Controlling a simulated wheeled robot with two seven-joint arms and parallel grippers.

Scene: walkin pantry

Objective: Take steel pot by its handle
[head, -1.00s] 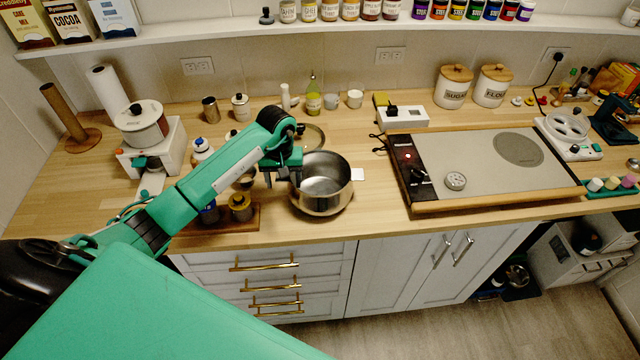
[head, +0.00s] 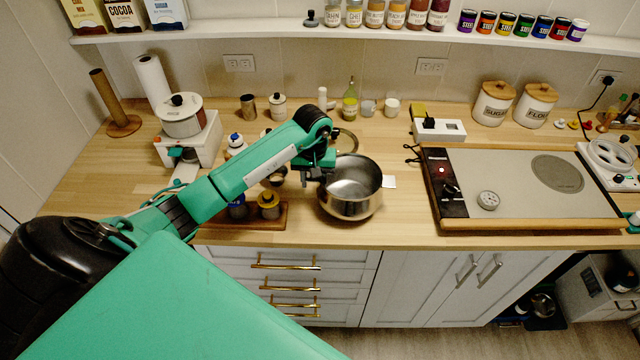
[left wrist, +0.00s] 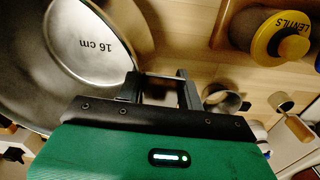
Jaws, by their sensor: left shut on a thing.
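The steel pot (head: 351,207) is a round shiny bowl standing upright on the wooden counter. My left gripper (head: 317,180) is at its left rim, pointing down, with the arm coming in from the left. In the left wrist view the pot (left wrist: 62,72) fills the upper left, marked "16 cm" inside. The left gripper (left wrist: 160,85) there is right beside the pot's rim, and its fingers are shut on the pot's handle, which is mostly hidden by the gripper. My right gripper is not in view.
A wooden tray (head: 240,222) with jars, including a yellow-lidded lentils jar (left wrist: 270,38), stands left of the pot. Bottles and cups stand behind. The counter's front edge is close.

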